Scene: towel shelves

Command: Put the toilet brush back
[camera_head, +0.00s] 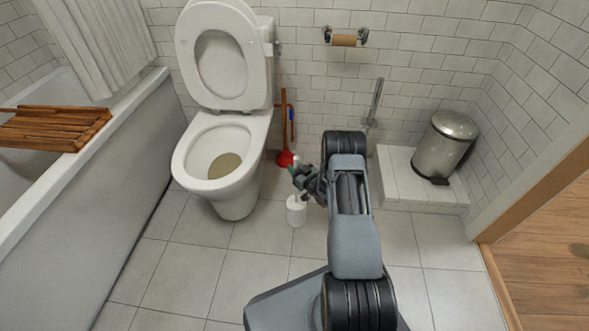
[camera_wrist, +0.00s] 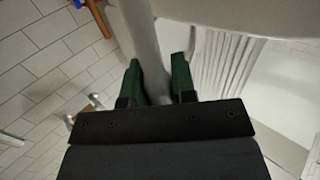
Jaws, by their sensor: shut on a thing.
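The toilet brush's pale handle (camera_wrist: 147,50) runs between the green fingers of my gripper (camera_wrist: 157,72) in the wrist view, and they are shut on it. In the head view my gripper (camera_head: 304,178) is low over the floor, right of the toilet, with the handle's white top (camera_head: 296,160) just above the fingers. A white cylinder (camera_head: 296,213) shows directly below the gripper, with a narrow neck on top. I cannot tell whether the brush head is inside it or how it meets the floor.
The toilet (camera_head: 222,152) stands close on the left, lid up. A red plunger (camera_head: 284,158) leans by the wall behind. A steel bin (camera_head: 445,145) stands on a tiled step (camera_head: 405,187) at right. The bathtub (camera_head: 95,175) is far left. Open floor lies in front.

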